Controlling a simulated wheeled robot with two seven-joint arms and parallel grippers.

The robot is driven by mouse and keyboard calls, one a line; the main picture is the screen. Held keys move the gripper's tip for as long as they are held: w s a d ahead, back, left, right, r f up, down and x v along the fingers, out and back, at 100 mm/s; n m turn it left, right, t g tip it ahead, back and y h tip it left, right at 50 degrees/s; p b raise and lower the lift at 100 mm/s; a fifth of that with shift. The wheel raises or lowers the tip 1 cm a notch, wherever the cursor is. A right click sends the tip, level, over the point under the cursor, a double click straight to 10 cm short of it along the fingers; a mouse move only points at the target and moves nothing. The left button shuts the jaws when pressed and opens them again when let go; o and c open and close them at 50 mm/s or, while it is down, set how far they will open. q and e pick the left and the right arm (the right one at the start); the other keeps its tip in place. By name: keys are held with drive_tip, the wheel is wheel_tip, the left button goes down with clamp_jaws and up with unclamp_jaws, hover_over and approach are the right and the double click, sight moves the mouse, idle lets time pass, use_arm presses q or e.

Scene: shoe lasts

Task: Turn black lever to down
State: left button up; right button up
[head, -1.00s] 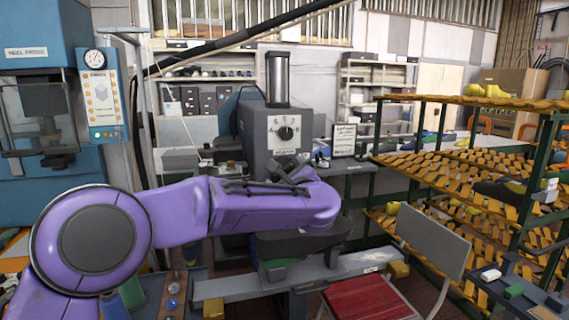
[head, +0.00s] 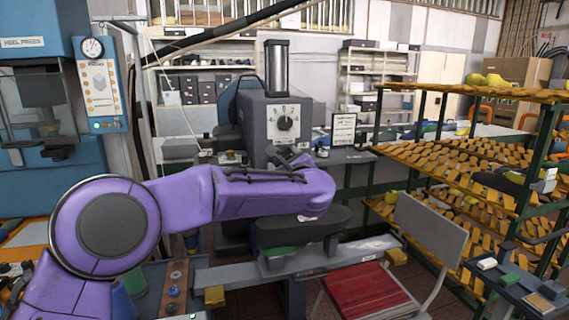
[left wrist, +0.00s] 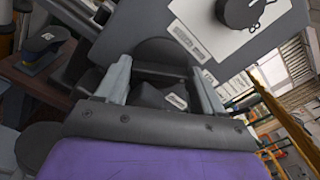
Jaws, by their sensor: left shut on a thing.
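A grey machine (head: 257,128) stands in the middle of the head view, with a black round knob (head: 285,123) on a white numbered plate. The knob also shows at the top right of the left wrist view (left wrist: 240,12). My left gripper (left wrist: 162,72) is below the knob plate in that view, its two pale fingers either side of dark parts of the machine. It is shut on a dark part, seemingly the black lever (left wrist: 160,78); its outline and angle are hard to make out. In the head view my purple arm mostly hides this spot. My right gripper is not in view.
A blue heel press (head: 35,90) stands at the left. A chair with a red seat (head: 368,290) stands in front of the machine. A long grey bar (head: 350,258) crosses low ahead of it.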

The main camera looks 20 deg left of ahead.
use_arm(q)
drive_tip(key=m+b, duration=0.1)
drive_tip(key=m, duration=0.1)
drive_tip(key=shift+f+m, duration=0.15)
drive_tip(key=shift+m, duration=0.25)
drive_tip(key=m+b, duration=0.1)
drive_tip(key=m, duration=0.1)
drive_tip(key=shift+m, duration=0.4)
drive_tip(key=m, duration=0.3)
drive_tip(key=shift+m, duration=0.3)
drive_tip(key=shift+d+m+p, duration=0.1)
drive_tip(key=shift+m+p, duration=0.3)
drive_tip(key=shift+m, duration=1.6)
drive_tip(key=o, duration=1)
drive_tip(key=shift+o, duration=0.2)
